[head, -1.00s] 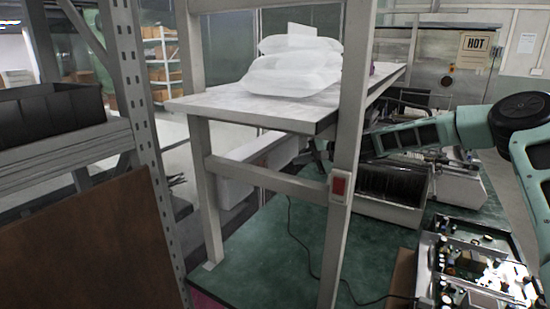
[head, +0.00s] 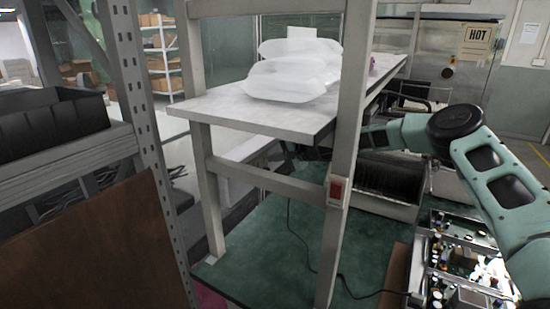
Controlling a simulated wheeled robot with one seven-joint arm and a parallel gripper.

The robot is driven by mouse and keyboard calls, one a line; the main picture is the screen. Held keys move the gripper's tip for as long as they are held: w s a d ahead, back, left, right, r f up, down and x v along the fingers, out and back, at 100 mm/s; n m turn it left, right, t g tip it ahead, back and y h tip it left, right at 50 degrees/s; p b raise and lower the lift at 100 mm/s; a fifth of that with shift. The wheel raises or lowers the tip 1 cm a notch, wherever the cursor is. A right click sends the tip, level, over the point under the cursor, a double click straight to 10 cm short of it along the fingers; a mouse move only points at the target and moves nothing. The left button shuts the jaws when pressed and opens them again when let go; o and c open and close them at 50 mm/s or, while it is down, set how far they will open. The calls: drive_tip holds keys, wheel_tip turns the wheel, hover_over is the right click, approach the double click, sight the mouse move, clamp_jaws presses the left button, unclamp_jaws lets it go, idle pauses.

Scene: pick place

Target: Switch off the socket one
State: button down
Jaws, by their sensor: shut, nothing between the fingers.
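A small socket box (head: 336,190) with a red switch face is fixed to the front post of the workbench. The switch position is too small to read. My arm reaches in from the right and passes behind that post. My gripper (head: 291,158) shows as a dark shape left of the post, under the bench top. It is partly hidden and dim; it is shut and empty. It is behind and to the upper left of the socket, apart from it in the picture.
The workbench (head: 240,110) carries white plastic bags (head: 290,80). Its posts and crossbar (head: 260,177) stand around my gripper. Opened electronics (head: 455,265) lie at lower right. A metal rack (head: 140,110) stands at left.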

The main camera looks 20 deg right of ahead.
drive_tip(key=shift+a, duration=0.1)
drive_tip(key=shift+w+a+r+b, duration=0.1)
drive_tip(key=shift+w+r+b, duration=0.1)
drive_tip(key=shift+b, duration=0.35)
drive_tip(key=shift+r, duration=0.7)
drive_tip(key=shift+s+d+r, duration=0.2)
drive_tip(key=shift+s+d, duration=0.1)
drive_tip(key=shift+d, duration=0.1)
drive_tip(key=b+v, duration=0.5)
drive_tip(key=v, duration=1.1)
drive_tip(key=shift+s, duration=0.15)
